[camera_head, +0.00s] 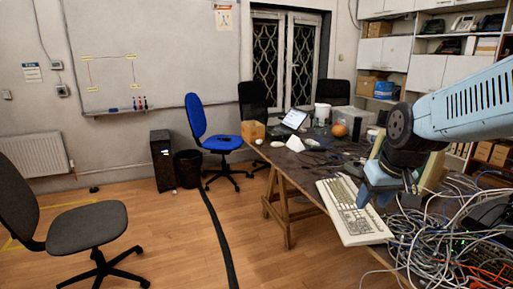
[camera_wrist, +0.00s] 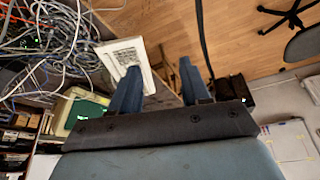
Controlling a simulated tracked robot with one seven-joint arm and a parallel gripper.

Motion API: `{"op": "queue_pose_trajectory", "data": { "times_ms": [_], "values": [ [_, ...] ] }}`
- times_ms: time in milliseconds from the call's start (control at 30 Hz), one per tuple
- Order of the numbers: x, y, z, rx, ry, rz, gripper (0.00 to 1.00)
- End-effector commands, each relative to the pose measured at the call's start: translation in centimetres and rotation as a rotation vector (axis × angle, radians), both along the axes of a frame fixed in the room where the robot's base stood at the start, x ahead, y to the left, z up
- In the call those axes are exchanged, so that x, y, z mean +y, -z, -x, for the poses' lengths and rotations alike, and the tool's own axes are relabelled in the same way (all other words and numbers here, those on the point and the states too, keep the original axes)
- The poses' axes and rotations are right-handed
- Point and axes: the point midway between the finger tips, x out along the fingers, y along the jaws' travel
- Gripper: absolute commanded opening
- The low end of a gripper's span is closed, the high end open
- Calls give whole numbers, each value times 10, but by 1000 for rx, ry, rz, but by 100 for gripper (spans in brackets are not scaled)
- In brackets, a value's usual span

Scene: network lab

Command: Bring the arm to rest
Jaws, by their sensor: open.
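My arm (camera_head: 468,105) reaches in from the right edge of the head view, above the table. My gripper (camera_head: 368,196) hangs at its end over the right part of the beige keyboard (camera_head: 345,215). In the wrist view the two blue fingers of my gripper (camera_wrist: 158,85) stand apart with nothing between them. The keyboard (camera_wrist: 125,58) shows beyond the left finger there, partly hidden by it. I cannot tell how far above the keyboard the fingertips are.
A dense tangle of cables (camera_head: 440,235) lies at the right end of the table (camera_head: 283,186). A blue chair (camera_head: 215,140) and a dark chair (camera_head: 85,228) stand on the floor, with open floor between.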

Motion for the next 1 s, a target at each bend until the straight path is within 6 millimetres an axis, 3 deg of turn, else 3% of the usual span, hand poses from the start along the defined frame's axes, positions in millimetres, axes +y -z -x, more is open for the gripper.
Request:
{"op": "queue_pose_trajectory", "data": {
  "times_ms": [200,433,600,1000],
  "values": [
    [16,-35,44,-57,41,-8,46],
    [29,-53,79,-92,79,-2,46],
    [33,-56,88,-98,90,1,46],
    [33,-56,88,-98,90,1,46]
  ]
}}
